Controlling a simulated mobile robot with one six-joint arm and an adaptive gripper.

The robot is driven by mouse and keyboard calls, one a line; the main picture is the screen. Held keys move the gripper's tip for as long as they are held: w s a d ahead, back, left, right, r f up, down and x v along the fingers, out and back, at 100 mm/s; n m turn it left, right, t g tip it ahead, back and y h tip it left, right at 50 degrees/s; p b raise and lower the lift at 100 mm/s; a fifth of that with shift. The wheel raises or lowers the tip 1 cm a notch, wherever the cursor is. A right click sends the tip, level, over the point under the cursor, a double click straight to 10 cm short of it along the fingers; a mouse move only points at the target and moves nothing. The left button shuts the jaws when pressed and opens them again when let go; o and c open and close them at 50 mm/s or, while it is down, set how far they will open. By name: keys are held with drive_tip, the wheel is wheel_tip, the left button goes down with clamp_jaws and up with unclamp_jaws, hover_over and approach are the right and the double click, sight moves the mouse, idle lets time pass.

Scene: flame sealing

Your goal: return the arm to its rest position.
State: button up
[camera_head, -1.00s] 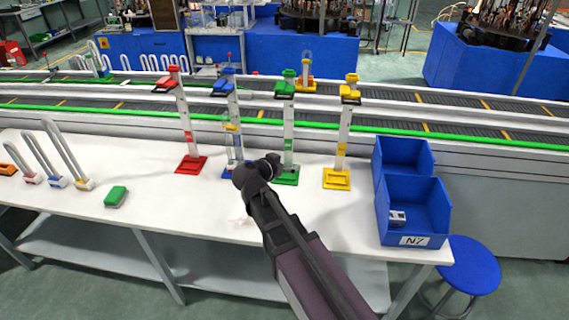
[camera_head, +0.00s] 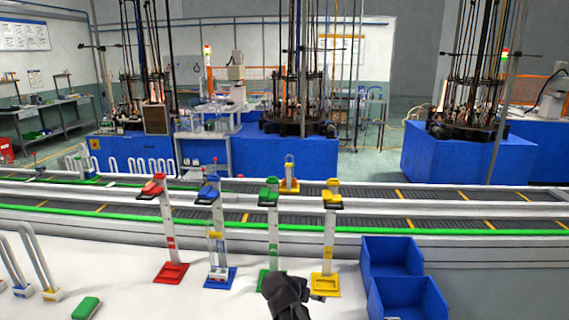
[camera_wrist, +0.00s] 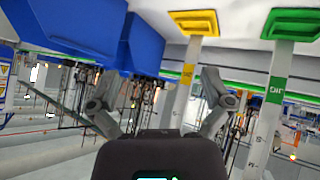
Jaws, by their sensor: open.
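My gripper (camera_head: 287,292) is dark and sits at the bottom of the head view, in front of the green and yellow stands. It hides part of the green stand's base. In the wrist view, which is upside down, its two fingers (camera_wrist: 160,82) are spread apart with nothing held between them. The green stand (camera_head: 273,232) and the yellow stand (camera_head: 329,240) are upright on the white table. They also show in the wrist view, green (camera_wrist: 275,88) and yellow (camera_wrist: 187,72). Most of my arm is out of the head view.
The red stand (camera_head: 168,236) and blue stand (camera_head: 217,205) stand further left; a clear tube is at the blue one. Blue bins (camera_head: 408,300) are at the right. A green block (camera_head: 86,308) and U-shaped tubes (camera_head: 36,262) are at the left. A conveyor (camera_head: 450,212) runs behind.

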drive_tip(key=s+d+f+n+g+y, duration=0.5)
drive_tip(key=s+d, duration=0.4)
drive_tip(key=s, duration=0.3)
drive_tip(key=shift+d+f+g+y, duration=0.25)
drive_tip(key=shift+g+y, duration=0.35)
drive_tip(key=shift+y, duration=0.2)
